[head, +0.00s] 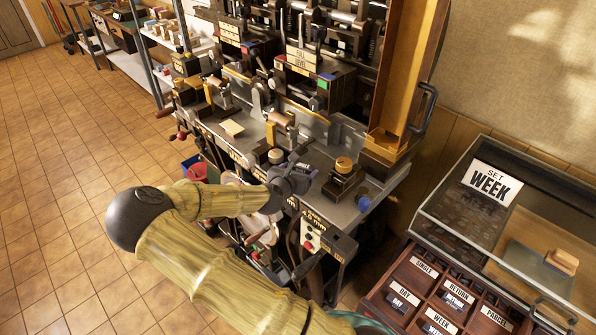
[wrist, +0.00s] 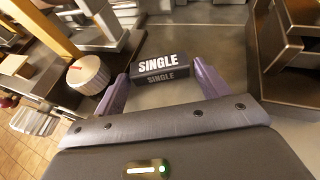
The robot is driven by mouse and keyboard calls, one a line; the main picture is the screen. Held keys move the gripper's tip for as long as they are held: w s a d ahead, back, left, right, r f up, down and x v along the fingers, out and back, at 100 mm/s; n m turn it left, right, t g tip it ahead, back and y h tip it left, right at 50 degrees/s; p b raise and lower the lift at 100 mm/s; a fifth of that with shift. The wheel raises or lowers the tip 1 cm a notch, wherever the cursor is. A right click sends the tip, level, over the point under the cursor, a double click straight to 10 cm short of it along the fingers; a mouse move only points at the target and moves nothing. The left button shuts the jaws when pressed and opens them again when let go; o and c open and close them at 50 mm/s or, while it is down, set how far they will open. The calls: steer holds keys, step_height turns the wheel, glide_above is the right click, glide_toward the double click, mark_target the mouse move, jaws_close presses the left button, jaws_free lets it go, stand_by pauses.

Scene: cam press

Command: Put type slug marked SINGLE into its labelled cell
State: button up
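The dark type slug marked SINGLE (wrist: 160,67) lies on the grey metal bench, its white lettering facing my wrist camera. My gripper (wrist: 160,82) is open, with a purple finger to each side of the slug near its ends and small gaps showing. In the head view my gripper (head: 297,172) is low over the press bench, and I cannot make out the slug there. The brown type case (head: 388,288) stands at the lower right. Its cell labelled SINGLE (head: 424,268) is at the upper left, and I see no slug in it.
Other cells have labels such as RETURN (head: 458,290), PARCEL (head: 494,317) and DAY (head: 405,294). A glass-topped case with a SET WEEK card (head: 490,185) stands behind. Press machinery rises behind the bench.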

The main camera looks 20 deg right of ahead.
steer(key=shift+o, duration=0.9)
steer(key=shift+r, duration=0.1)
steer(key=shift+r, duration=0.1)
steer(key=b+v, duration=0.1)
steer(key=v, duration=1.1)
steer(key=shift+b, duration=0.3)
